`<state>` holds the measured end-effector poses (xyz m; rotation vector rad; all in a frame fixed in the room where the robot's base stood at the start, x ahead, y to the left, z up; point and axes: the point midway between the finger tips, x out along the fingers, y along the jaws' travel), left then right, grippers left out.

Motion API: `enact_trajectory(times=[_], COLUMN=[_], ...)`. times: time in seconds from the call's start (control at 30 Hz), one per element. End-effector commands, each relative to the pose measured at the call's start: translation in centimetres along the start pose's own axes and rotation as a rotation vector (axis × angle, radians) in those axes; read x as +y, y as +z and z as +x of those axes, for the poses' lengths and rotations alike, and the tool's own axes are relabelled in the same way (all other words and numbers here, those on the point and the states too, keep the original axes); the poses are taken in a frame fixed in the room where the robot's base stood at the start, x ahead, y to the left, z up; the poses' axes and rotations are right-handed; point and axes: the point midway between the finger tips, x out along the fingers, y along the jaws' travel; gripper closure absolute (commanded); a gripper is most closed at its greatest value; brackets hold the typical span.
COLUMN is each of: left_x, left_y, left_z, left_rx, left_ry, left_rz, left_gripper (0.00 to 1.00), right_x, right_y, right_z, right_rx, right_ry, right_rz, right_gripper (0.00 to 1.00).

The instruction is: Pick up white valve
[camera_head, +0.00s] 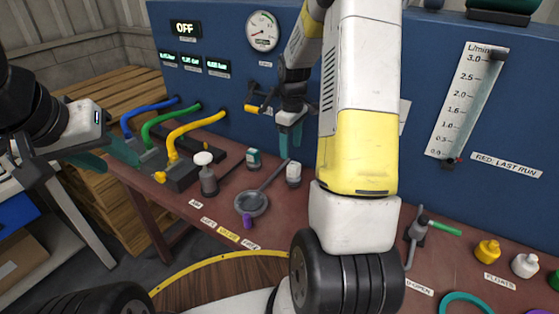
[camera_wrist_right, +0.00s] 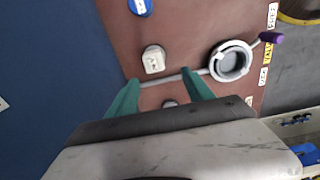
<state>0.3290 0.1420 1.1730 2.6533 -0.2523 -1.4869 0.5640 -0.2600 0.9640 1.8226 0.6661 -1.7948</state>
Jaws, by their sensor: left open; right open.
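A small white valve-like piece (camera_head: 293,172) stands on the brown bench, right of a grey rod. It also shows in the right wrist view (camera_wrist_right: 153,58), just beyond the fingertips. My right gripper (camera_head: 290,143) hangs above the bench close to it, fingers pointing down. In the right wrist view its two teal fingers (camera_wrist_right: 160,78) are apart with nothing held between them. My left gripper (camera_head: 108,158) is at the left, open and empty, away from the white piece.
A grey round pan (camera_head: 252,203) with a purple tip lies nearby, its rod passing beside the white piece. A small teal-and-white piece (camera_head: 253,158) and a white-topped grey bottle (camera_head: 207,172) stand left. The blue panel (camera_head: 225,85) rises behind.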

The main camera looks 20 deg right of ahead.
Motion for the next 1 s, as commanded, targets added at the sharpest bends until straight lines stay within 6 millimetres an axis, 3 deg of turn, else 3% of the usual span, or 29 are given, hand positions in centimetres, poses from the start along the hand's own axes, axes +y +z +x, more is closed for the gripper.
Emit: enact_trajectory(times=[0.7, 1.0], left_x=[0.0, 0.0], left_y=[0.0, 0.0], left_z=[0.0, 0.0], left_rx=[0.000, 0.000], left_ry=[0.000, 0.000], left_rz=[0.000, 0.000], left_gripper=[0.59, 0.59], right_x=[1.1, 1.1], right_y=[0.8, 0.8], right_z=[8.6, 9.0], right_rx=[-0.014, -0.012], right_ry=[-0.010, -0.008], right_rz=[-0.020, -0.019], right_gripper=[0.40, 0.42])
